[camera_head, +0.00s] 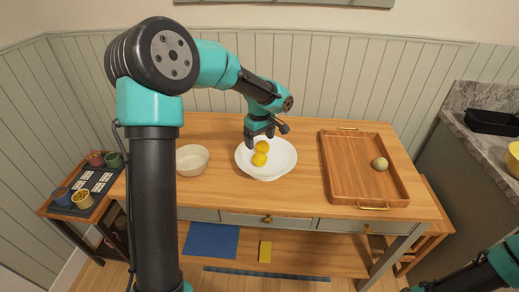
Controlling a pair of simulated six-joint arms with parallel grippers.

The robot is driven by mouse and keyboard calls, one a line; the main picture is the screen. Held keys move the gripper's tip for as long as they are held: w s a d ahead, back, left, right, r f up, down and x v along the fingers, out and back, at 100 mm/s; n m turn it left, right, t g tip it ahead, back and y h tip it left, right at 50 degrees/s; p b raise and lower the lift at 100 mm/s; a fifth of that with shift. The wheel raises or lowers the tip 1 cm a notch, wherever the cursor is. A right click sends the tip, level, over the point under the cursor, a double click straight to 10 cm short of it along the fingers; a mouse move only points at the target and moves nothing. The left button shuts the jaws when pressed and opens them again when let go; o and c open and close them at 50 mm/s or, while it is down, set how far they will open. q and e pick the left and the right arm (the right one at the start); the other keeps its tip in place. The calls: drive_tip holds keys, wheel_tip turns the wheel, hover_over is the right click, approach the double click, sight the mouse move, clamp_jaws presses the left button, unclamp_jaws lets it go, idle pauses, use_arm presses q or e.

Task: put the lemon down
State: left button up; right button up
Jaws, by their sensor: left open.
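Two yellow lemons lie in a wide white bowl (284,160) on the wooden table. One lemon (259,159) is nearer me and the other lemon (262,147) is just behind it, close against it. My left gripper (260,139) points down over the back part of the bowl, just above the rear lemon. Its jaws are open. I cannot tell whether a fingertip still touches the rear lemon. The right gripper is out of view; only part of my right arm shows at the lower right.
A smaller cream bowl (192,160) stands left of the white bowl. A side table (83,210) with several small pots is at the far left. The table between bowl and tray is clear.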

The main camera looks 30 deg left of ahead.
use_arm(q)
wheel_tip(320, 180, up, 3)
drive_tip(key=shift+f, duration=0.2)
